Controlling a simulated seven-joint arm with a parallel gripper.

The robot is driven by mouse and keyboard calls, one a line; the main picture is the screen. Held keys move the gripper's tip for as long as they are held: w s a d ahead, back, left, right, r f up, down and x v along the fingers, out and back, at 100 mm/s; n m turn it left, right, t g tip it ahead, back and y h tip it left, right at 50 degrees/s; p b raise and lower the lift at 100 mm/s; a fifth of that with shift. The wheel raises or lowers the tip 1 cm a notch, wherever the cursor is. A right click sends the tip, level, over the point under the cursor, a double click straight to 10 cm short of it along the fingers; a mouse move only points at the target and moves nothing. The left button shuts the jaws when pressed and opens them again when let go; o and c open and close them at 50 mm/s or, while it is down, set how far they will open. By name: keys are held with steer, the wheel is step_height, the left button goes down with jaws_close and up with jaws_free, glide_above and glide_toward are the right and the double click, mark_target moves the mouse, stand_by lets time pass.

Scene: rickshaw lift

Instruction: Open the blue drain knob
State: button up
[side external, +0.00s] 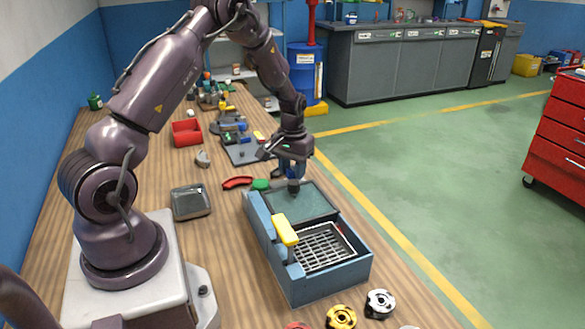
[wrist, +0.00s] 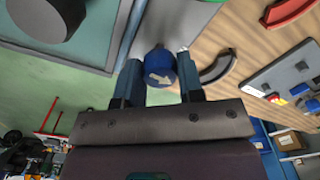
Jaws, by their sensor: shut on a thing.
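The blue drain knob (wrist: 160,66), with a white arrow on its face, sits between my gripper's fingers in the wrist view. My gripper (wrist: 160,84) is shut on it, one finger on each side. In the side external view my gripper (side external: 290,172) is at the far end of the blue-grey basin unit (side external: 335,278), and the knob is mostly hidden behind the fingers. The unit has a greenish panel at the far end and a metal grate (side external: 322,247) at the near end. A dark round knob (side external: 293,187) stands by the panel.
A yellow handle (side external: 285,230) stands on the unit's left wall. A red curved part (side external: 237,183) and a green piece (side external: 260,184) lie near my gripper. A grey box (side external: 191,202) and red bin (side external: 187,132) are left. Round metal parts (side external: 380,303) lie in front.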

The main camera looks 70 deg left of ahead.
mark_target(292, 169)
steer(key=shift+r+n, duration=0.1)
steer(key=shift+n, duration=0.8)
steer(key=o, duration=0.7)
steer(key=shift+c, duration=0.2)
step_height(292, 169, up, 13)
